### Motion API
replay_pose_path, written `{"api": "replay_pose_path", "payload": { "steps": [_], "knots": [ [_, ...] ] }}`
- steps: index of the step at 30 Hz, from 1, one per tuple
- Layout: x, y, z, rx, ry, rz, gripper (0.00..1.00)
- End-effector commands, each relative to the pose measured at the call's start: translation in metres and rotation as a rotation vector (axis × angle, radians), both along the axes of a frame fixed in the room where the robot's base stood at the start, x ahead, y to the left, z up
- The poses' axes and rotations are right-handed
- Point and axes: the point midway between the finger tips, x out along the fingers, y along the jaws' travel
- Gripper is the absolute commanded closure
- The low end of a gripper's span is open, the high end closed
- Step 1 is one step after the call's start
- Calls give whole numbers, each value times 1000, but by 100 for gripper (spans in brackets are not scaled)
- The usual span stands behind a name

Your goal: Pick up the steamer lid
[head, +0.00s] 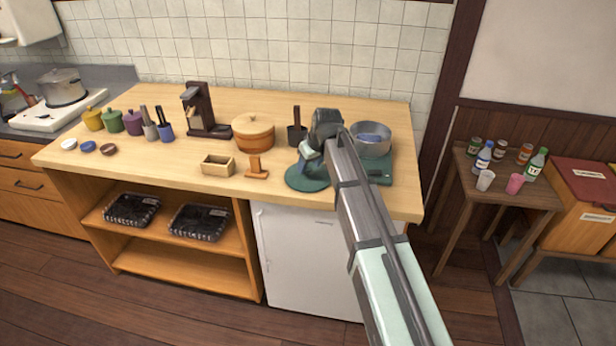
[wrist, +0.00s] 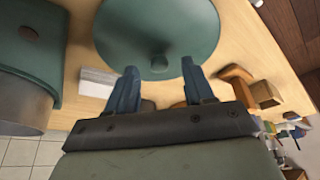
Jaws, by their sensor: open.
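A wide green round lid with a small knob, which I take for the steamer lid (head: 303,182), lies on the counter near its front edge. In the wrist view the lid (wrist: 150,25) fills the upper middle. My gripper (head: 306,158) is over the lid and hides part of it in the head view. In the wrist view my gripper (wrist: 159,68) is open, and the lid's knob shows between its two blue fingertips. Nothing is held. I cannot tell how far the fingertips are above the lid.
A metal pot (head: 372,145) stands just right of the lid, by a green base (head: 381,172). A wooden stand (head: 257,172) and an open wooden box (head: 217,168) lie to the left. Behind are a lidded wooden tub (head: 253,139) and a dark holder (head: 297,135).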

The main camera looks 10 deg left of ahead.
Motion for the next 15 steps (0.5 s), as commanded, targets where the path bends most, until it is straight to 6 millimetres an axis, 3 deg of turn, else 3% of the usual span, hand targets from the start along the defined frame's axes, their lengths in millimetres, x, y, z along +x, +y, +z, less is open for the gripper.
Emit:
{"api": "replay_pose_path", "payload": {
  "steps": [3,11,15],
  "knots": [
    [4,3,-10,0,0,0,48],
    [4,4,-12,0,-1,0,49],
    [4,4,-12,0,-1,0,62]
  ]
}}
